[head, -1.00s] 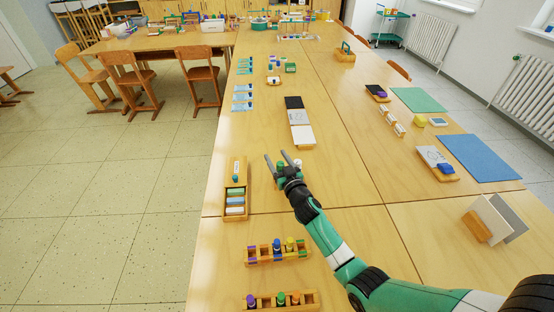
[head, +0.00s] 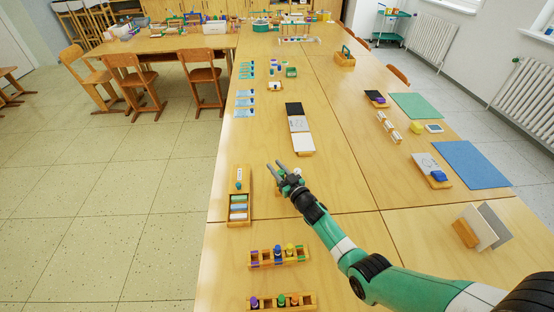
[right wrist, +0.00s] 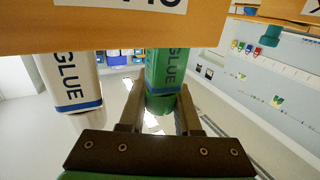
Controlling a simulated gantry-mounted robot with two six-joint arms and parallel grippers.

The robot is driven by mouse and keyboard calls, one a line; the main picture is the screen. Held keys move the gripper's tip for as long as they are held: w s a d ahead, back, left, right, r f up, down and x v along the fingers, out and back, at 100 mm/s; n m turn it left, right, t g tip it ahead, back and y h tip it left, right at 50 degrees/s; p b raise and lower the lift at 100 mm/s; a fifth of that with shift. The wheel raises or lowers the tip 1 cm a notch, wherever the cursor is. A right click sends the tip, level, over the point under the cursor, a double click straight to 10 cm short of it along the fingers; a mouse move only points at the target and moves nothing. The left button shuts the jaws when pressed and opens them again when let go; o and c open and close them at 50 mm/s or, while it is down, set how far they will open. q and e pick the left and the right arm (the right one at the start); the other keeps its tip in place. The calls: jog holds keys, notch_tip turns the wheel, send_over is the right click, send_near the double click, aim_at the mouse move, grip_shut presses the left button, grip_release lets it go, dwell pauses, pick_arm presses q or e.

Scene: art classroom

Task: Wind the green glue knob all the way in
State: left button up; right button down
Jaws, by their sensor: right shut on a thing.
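A white glue stick (right wrist: 68,80) with a blue band is to the left, apart from the fingers. My left gripper is not in view.
A wooden box (head: 251,207) with coloured blocks is left of my right gripper. Racks with coloured pieces (head: 279,257) are nearer the front. The table right of the gripper (head: 350,185) is clear.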

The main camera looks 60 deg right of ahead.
pick_arm(q)
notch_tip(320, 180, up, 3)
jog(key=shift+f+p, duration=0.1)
jog(key=shift+p, duration=0.7)
pick_arm(e)
jog(key=n+y, duration=0.1)
jog(key=n+t+y, duration=0.1)
jog(key=shift+a+y, duration=0.2)
jog(key=shift+y, duration=0.2)
jog(key=shift+a, duration=0.1)
jog(key=c, duration=0.6)
grip_release()
